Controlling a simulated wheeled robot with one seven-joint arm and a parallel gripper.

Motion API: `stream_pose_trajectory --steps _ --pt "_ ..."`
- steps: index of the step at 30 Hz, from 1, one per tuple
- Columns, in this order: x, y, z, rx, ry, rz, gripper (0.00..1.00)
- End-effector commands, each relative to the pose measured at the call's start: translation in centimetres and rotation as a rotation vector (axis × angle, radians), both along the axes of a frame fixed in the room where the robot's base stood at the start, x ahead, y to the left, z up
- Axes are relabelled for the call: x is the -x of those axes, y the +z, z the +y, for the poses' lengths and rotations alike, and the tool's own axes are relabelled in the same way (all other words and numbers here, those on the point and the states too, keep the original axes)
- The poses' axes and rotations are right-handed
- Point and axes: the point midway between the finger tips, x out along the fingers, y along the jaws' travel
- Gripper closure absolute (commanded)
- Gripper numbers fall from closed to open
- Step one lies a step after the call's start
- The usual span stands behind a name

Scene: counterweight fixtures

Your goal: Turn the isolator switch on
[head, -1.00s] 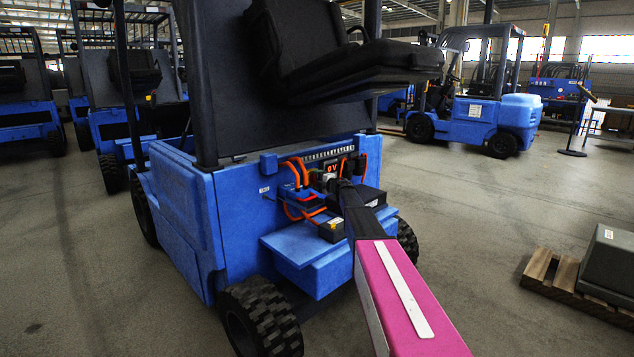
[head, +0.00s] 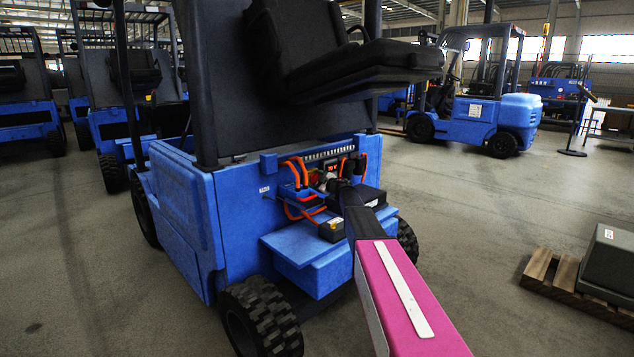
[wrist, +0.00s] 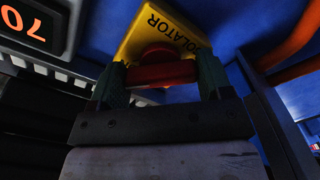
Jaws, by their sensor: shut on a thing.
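The isolator switch shows in the wrist view as a yellow plate (wrist: 148,30) with black lettering that ends in "OLATOR". Its red knob (wrist: 162,70) sits between the two green fingers of my gripper (wrist: 160,82). The gripper is shut on the knob, one finger at each side.
A dark display (wrist: 38,24) with lit orange characters is beside the switch. Orange cables (head: 291,172) run close by on the left. A black box (head: 331,229) sits on the ledge below my wrist. A pallet (head: 552,279) lies on the floor at right, with open floor around it.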

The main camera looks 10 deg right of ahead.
Motion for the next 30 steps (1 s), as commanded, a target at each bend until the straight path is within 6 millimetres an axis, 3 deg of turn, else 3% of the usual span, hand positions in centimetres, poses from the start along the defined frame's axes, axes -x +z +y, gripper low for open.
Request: stream_pose_trajectory --steps 17,18,20,30 --pt "0.08 -0.11 -0.03 -0.026 0.000 0.021 0.51" --pt "0.08 -0.11 -0.03 -0.026 0.000 0.021 0.18" --pt "0.07 -0.10 -0.02 -0.025 0.000 0.020 0.02" --pt "0.17 -0.04 -0.10 -0.024 0.000 0.018 0.02"
